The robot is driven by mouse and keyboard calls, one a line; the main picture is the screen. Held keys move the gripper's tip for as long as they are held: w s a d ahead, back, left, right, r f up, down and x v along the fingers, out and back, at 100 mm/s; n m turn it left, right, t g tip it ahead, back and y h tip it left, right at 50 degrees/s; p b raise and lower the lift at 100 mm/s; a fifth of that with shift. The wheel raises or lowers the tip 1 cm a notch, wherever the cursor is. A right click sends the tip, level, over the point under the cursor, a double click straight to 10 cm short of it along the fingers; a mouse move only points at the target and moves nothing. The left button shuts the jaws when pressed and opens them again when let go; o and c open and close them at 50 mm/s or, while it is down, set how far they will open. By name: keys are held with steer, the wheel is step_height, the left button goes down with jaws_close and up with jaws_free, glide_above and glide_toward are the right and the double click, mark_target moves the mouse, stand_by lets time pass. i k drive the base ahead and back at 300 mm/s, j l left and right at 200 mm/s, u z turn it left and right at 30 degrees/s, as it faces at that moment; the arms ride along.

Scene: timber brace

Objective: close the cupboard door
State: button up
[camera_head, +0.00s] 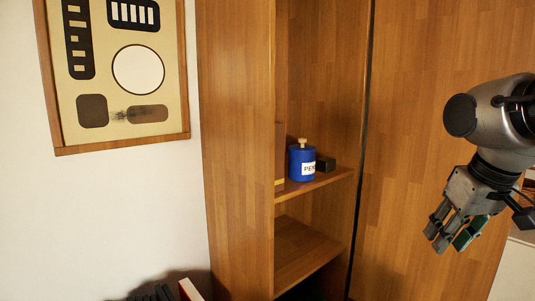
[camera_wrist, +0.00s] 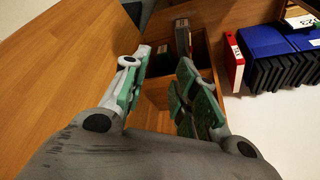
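The cupboard (camera_head: 237,150) is wooden and stands open in the head view, with its shelves showing. A broad wooden panel (camera_head: 425,60), which looks like the cupboard door, stands to the right of the opening, beyond a dark vertical gap. My gripper (camera_head: 452,238) is at the right, in front of this panel and pointing down; I cannot tell whether it touches it. In the wrist view my gripper (camera_wrist: 160,68) has its green-padded fingers apart with nothing held between them. A large wooden surface (camera_wrist: 60,75), possibly the door, fills the left there.
A framed board (camera_head: 96,138) hangs on the left wall. In the wrist view, a red binder (camera_wrist: 233,62) and dark blue binders (camera_wrist: 265,60) stand at the right.

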mark_target(426, 54)
steer(key=l, duration=0.55)
steer(key=i+l, duration=0.15)
steer(key=l, duration=0.95)
steer(key=i+z, duration=0.05)
